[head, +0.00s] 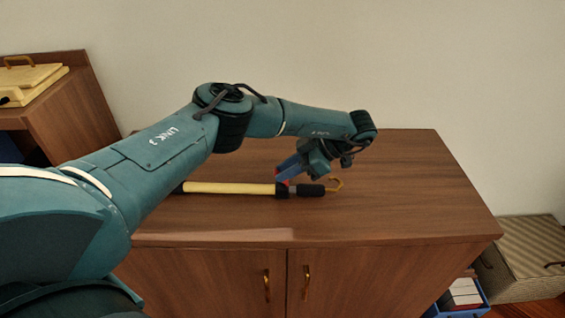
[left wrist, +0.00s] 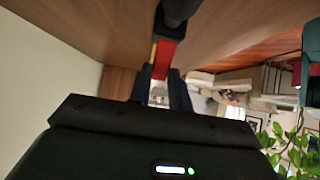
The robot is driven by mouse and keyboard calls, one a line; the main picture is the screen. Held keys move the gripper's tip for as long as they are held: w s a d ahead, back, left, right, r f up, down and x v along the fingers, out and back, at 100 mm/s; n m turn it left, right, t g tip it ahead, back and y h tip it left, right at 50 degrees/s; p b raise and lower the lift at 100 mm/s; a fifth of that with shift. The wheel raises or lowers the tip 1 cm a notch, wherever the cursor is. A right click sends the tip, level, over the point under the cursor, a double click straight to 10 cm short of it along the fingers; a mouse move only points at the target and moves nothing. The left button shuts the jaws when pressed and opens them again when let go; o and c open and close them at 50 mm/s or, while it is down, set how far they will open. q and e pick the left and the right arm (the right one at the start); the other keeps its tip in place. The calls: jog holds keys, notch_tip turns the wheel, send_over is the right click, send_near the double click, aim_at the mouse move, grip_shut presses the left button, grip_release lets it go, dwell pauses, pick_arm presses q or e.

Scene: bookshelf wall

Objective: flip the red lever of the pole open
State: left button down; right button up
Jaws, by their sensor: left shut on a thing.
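The pole lies across the brown cabinet top, with a yellow shaft (head: 230,188), black sleeves and a small yellow hook (head: 337,184) at its right end. My left gripper (head: 285,176) reaches down to the pole from above, near the black part. In the left wrist view the red lever (left wrist: 164,58) sits between the two dark fingers of the left gripper (left wrist: 162,76), which are shut on it. A black part of the pole (left wrist: 176,12) shows beyond the lever. In the head view the lever is mostly hidden by the gripper. My right gripper is out of view.
The cabinet top (head: 400,215) is clear around the pole. A side cabinet with a yellow case (head: 35,78) stands at the left. A striped box (head: 525,255) and a blue crate (head: 478,308) are on the floor at the right.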

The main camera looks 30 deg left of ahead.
pick_arm(q)
jog(key=shift+w+d+g+y+p, duration=0.15)
jog(key=shift+d+g+y+p, duration=0.2)
jog(key=shift+y, duration=0.35)
jog(key=shift+f, duration=0.1)
jog(key=c, duration=1.3)
grip_release()
